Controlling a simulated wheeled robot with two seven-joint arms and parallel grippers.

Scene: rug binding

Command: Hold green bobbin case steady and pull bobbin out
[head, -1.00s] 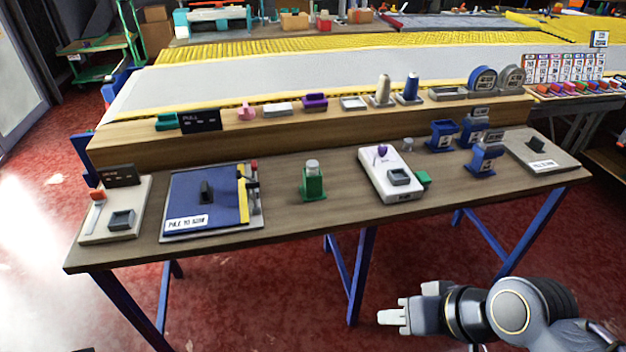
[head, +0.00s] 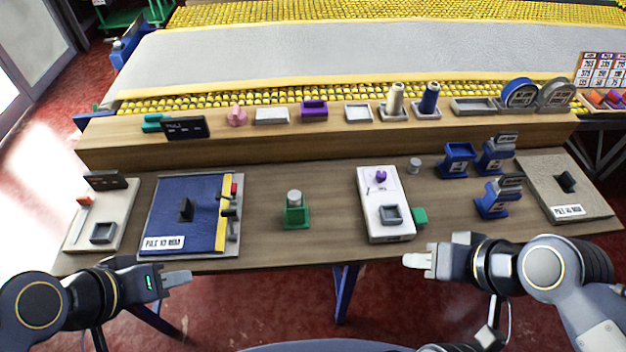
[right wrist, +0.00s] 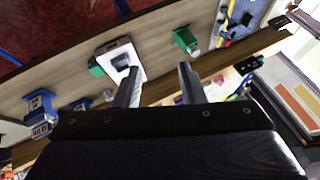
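The green bobbin case (head: 296,217) stands upright on the table's middle, with the pale grey bobbin (head: 294,197) seated in its top. Both also show in the right wrist view, the case (right wrist: 183,38) and the bobbin (right wrist: 194,52), beyond the fingers. My left gripper (head: 178,279) is at the table's front edge, left of and nearer than the case, touching nothing; its finger gap is not clear. My right gripper (head: 419,263) is past the front edge, right of and nearer than the case. Its fingers are apart and empty in the right wrist view (right wrist: 158,88).
A blue board (head: 165,215) with a yellow strip lies left of the case. A white device (head: 372,215) stands to its right, with a green block (head: 420,215) beside it. A wooden shelf (head: 300,148) runs behind. The table around the case is clear.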

